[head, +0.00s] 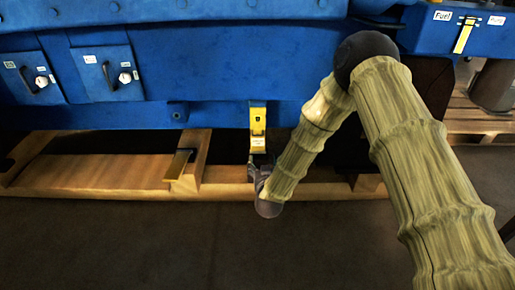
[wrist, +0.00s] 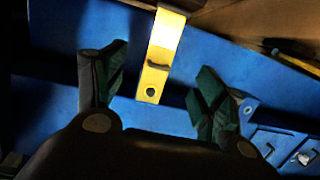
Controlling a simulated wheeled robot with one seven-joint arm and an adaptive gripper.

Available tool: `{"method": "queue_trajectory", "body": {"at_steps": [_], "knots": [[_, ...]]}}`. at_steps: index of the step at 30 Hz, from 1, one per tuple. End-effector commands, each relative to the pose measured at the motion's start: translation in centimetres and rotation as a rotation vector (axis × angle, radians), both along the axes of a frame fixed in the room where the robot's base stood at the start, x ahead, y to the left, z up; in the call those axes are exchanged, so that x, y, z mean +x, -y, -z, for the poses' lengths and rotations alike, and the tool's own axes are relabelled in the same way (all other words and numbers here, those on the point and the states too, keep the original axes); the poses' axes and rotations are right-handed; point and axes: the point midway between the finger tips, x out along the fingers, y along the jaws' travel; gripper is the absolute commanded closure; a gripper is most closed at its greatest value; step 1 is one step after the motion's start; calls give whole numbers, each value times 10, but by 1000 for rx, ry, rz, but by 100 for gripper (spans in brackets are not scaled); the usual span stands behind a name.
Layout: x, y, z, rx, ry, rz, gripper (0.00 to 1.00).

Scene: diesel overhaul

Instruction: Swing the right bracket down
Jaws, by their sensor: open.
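The right bracket (head: 257,122) is a yellow strip with a dark hole, standing upright against the lower edge of the blue engine. The left bracket (head: 178,164) is a thin yellow piece lying lower, over the wooden beam. My gripper (head: 260,172) is just below the right bracket in the head view, partly hidden by my arm. In the wrist view, my gripper (wrist: 158,100) is open, with a green-padded finger on each side of the right bracket (wrist: 160,58). Neither finger appears to touch it. The left bracket (wrist: 296,64) shows at the right edge there.
The blue engine (head: 200,75) fills the back, with two small hatch panels (head: 107,73) at left. It sits above a wooden pallet (head: 95,172). A box labelled "Fuel" (head: 425,30) is at upper right. The dark floor (head: 130,245) in front is clear.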

Motion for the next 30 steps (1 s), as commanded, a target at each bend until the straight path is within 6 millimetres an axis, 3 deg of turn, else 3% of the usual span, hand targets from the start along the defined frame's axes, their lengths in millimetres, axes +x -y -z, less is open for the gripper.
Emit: {"method": "queue_trajectory", "body": {"at_steps": [1, 6, 17, 30], "knots": [[10, -5, 7, 2, 36, 8, 29], [33, -15, -6, 6, 130, 34, 29], [54, -20, -17, 9, 182, 52, 29], [122, -19, -15, 9, 182, 52, 29]]}}
